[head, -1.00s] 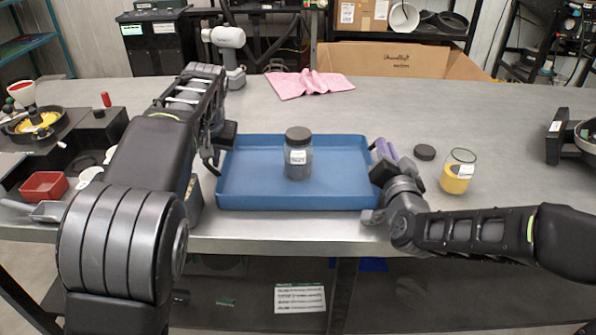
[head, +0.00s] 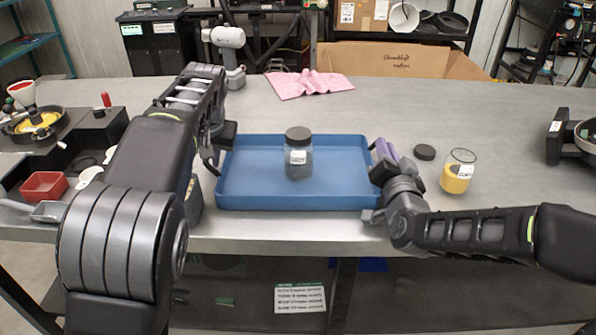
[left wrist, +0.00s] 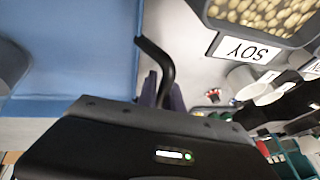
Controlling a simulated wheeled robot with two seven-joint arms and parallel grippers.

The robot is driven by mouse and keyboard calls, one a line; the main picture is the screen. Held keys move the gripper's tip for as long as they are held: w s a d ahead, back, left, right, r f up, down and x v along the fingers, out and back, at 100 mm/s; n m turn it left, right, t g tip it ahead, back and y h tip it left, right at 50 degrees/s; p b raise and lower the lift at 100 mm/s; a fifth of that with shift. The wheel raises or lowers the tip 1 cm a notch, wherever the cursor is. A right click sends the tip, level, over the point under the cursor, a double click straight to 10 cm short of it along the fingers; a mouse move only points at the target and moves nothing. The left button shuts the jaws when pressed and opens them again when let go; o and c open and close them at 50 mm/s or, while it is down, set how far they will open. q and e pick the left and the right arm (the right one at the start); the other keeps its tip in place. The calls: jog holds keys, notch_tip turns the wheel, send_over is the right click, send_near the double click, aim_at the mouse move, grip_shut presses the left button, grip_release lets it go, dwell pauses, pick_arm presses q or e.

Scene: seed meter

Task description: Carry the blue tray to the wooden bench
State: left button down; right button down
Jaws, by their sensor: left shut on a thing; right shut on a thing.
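The blue tray (head: 340,192) rests on the grey metal table near its front edge. A dark-lidded jar (head: 298,160) with a white label stands upright in it. My left gripper (head: 214,160) is shut on the tray's left rim; in the left wrist view the blue tray (left wrist: 75,50) fills the left side. My right gripper (head: 376,168) is shut on the tray's right rim; its fingertips are partly hidden by its own body. I see no wooden bench in these views.
A black lid (head: 425,152) and a jar with yellow contents (head: 458,172) stand close to my right gripper.

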pick_arm(q)
jog(key=shift+r, duration=0.2)
pick_arm(e)
jog(key=shift+r, duration=0.15)
